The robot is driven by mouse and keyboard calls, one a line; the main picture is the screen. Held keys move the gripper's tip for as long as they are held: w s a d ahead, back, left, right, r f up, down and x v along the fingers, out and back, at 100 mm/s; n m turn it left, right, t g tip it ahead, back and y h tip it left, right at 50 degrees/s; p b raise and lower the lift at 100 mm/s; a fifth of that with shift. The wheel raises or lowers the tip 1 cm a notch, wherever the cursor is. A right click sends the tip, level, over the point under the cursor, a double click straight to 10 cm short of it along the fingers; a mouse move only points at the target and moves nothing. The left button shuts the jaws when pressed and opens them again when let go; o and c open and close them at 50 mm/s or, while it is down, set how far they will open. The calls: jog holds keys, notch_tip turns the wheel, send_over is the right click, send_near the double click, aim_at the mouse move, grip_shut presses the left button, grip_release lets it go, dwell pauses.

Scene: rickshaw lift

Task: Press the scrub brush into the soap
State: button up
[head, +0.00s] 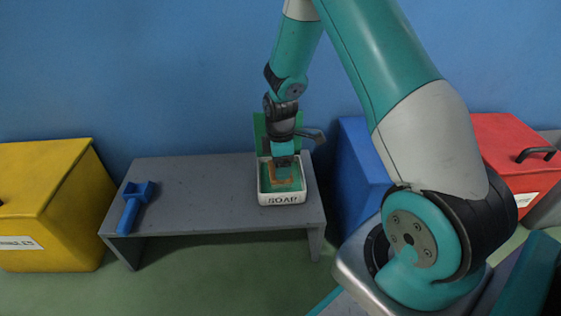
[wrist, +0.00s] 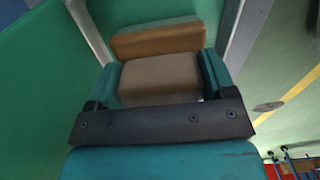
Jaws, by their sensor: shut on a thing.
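The soap tray (head: 282,198) is a white box lettered SOAP on the right end of the grey bench, with green soap (head: 293,187) inside. My gripper (head: 284,162) points down over it. It is shut on the brown scrub brush (head: 281,176), which shows low inside the tray's outline. In the wrist view the teal fingers (wrist: 160,76) grip the brush's brown block (wrist: 160,72), with an orange-brown part (wrist: 158,41) beyond. The green soap (wrist: 40,75) and white rim also show there. The brush's underside is hidden, so I cannot tell whether it touches the soap.
A blue holder (head: 134,203) lies on the left end of the grey bench (head: 205,200). The bench middle is clear. A yellow bin (head: 50,205) stands left, a blue bin (head: 362,170) and a red bin (head: 508,150) right. A green panel (head: 260,127) rises behind the tray.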

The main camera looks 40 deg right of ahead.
jog(key=shift+r+p, duration=3.5)
jog(key=shift+p, duration=0.05)
